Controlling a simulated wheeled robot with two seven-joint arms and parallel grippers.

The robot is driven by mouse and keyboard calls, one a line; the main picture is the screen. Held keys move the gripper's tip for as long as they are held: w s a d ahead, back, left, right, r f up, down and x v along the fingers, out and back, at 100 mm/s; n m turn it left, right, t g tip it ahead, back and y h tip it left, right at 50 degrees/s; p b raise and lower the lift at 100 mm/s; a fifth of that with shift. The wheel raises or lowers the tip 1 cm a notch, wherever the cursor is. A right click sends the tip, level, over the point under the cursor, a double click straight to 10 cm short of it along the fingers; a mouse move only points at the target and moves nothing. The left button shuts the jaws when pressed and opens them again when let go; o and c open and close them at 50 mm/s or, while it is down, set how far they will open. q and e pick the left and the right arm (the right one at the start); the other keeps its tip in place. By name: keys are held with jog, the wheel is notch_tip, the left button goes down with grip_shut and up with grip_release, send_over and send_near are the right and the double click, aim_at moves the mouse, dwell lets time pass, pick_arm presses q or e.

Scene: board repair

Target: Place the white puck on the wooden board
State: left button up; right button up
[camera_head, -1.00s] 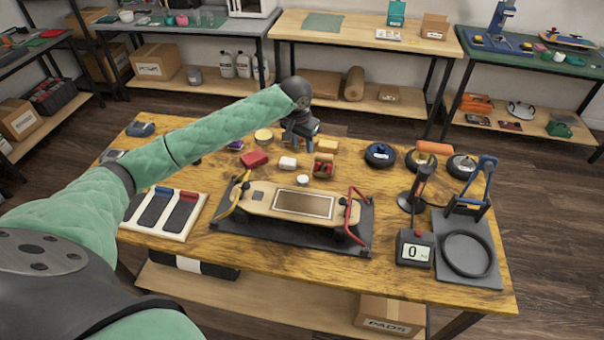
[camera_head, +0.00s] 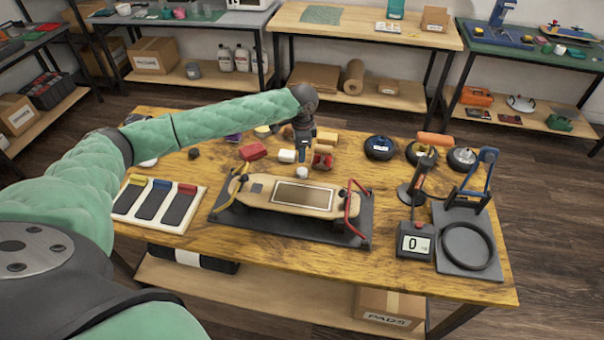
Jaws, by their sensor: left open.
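The white puck (camera_head: 302,172) lies on the wooden table just behind the wooden board. The wooden board (camera_head: 256,190) is a skateboard-like deck with a framed panel on top, held on a dark mat between a yellow and a red clamp. My left gripper (camera_head: 302,157) points down just above and behind the puck. It is open, with nothing seen between its fingers. Whether the fingers touch the puck is too small to tell. My right gripper is not in view.
Close around the gripper are a white block (camera_head: 287,156), a red block (camera_head: 253,152) and a red part (camera_head: 322,160). Black wheels (camera_head: 380,148), a scale (camera_head: 414,242) and a black ring (camera_head: 467,248) stand right. A tray of pads (camera_head: 126,210) lies left.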

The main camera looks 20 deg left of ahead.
aim_at(302, 171)
pick_arm(q)
jog(key=m, duration=0.3)
jog(key=shift+d+f+m, duration=0.1)
jog(key=shift+f+m, duration=0.2)
jog(key=shift+m, duration=0.1)
jog(key=m, duration=0.4)
jog(key=shift+d+m, duration=0.15)
jog(key=shift+m, duration=0.15)
notch_tip(302, 171, down, 2)
jog(key=shift+f+p, duration=0.1)
jog(key=shift+p, duration=0.3)
notch_tip(302, 171, down, 4)
jog(key=shift+s+f+p, duration=0.1)
jog(key=shift+p, duration=1.1)
jog(key=shift+f, duration=0.7)
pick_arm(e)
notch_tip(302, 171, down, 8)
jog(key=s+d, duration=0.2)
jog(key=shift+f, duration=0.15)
pick_arm(q)
jog(key=c, duration=0.7)
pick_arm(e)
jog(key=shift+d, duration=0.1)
pick_arm(q)
jog(key=shift+r, duration=0.1)
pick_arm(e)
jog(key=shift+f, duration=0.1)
